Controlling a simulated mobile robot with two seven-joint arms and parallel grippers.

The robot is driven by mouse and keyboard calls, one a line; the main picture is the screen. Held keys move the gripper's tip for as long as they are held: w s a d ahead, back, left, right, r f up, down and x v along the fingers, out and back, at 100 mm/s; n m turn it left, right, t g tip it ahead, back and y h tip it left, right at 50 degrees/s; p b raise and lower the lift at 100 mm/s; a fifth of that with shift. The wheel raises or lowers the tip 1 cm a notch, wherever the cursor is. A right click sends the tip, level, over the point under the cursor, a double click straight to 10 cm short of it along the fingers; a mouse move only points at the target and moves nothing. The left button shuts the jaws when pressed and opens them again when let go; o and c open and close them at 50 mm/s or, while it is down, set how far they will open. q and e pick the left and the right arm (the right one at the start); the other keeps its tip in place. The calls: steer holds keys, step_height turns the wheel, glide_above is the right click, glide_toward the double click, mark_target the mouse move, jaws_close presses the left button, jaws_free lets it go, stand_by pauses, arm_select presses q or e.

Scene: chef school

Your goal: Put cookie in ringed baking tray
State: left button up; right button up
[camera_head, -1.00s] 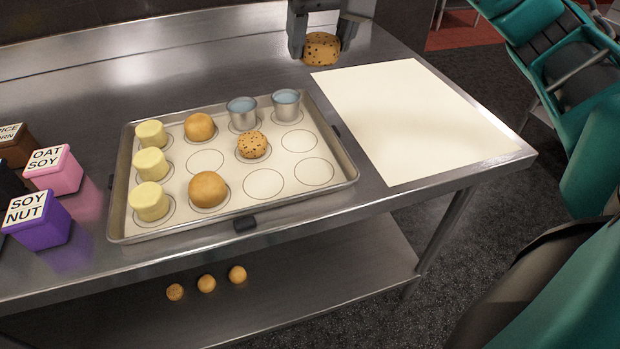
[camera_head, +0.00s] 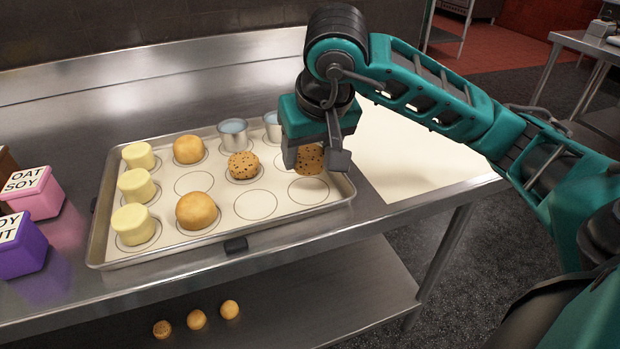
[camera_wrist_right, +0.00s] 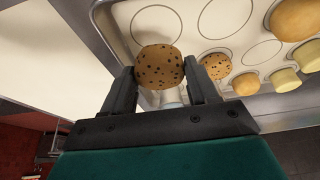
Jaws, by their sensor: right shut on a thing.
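My right gripper (camera_head: 318,160) is shut on a chocolate-chip cookie (camera_head: 311,161), over the right part of the ringed baking tray (camera_head: 350,190). The held cookie shows between the fingers in the right wrist view (camera_wrist_right: 159,66). Whether it touches the tray is hard to tell. Another chocolate-chip cookie (camera_head: 243,165) sits in a ring near the tray's middle. Empty rings show beside it and in the front right. My left gripper is not in view.
The tray also holds several pale yellow cylinders (camera_head: 133,224), plain round buns (camera_head: 196,210) and two metal cups (camera_head: 233,134). A white sheet (camera_head: 410,150) lies right of the tray. Labelled boxes (camera_head: 35,193) stand at left. Small balls (camera_head: 196,319) lie on the lower shelf.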

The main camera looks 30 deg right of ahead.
mark_target(310, 171)
step_height(310, 171, down, 4)
steer(key=shift+f+b, duration=0.1)
steer(key=shift+b, duration=0.2)
steer(key=shift+f, duration=0.3)
steer(key=shift+f, duration=0.15)
steer(key=o, duration=1)
steer(key=shift+o, duration=0.2)
